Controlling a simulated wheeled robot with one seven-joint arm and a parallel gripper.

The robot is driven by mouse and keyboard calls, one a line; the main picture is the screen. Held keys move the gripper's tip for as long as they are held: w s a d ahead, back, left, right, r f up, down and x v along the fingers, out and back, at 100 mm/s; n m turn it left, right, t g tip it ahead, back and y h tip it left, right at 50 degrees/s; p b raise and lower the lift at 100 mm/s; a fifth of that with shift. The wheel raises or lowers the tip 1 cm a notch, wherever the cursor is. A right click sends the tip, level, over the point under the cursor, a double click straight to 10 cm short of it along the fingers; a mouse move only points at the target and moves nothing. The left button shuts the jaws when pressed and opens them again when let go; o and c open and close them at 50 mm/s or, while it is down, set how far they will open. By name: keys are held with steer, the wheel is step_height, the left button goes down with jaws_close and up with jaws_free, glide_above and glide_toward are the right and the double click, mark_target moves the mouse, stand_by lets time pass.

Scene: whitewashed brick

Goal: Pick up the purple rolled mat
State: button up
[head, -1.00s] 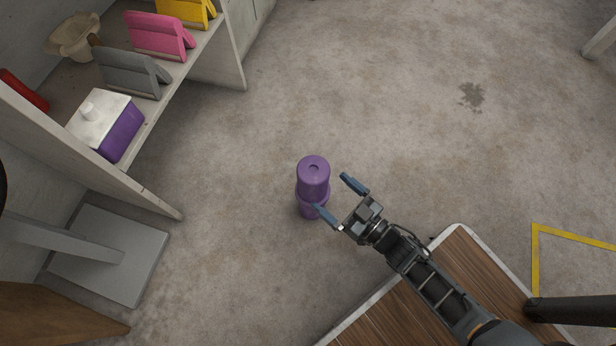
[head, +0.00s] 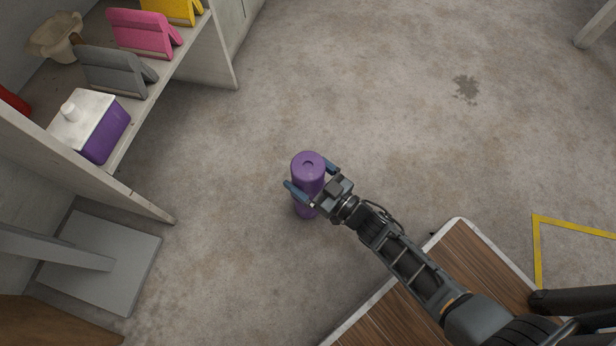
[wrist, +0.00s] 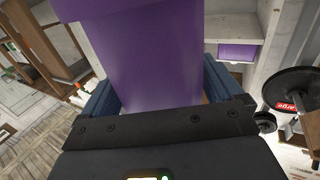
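The purple rolled mat (head: 308,168) stands upright on the floor in the middle of the head view. My gripper (head: 310,179) reaches it from the lower right, with one blue finger on each side of the mat. The fingers look open around it, and I cannot tell whether they touch it. In the wrist view the mat (wrist: 150,60) fills the space between the blue fingers. Its lower part is partly hidden by my gripper.
A shelf (head: 150,130) at the left holds a purple box with a white top (head: 92,125) and grey (head: 115,72), pink (head: 145,33) and yellow stands. A grey plate (head: 100,260) lies below it. A wood-topped surface (head: 450,260) is at lower right. Floor around the mat is clear.

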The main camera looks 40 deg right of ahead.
steer(key=c, duration=1.5)
steer(key=shift+r, duration=0.15)
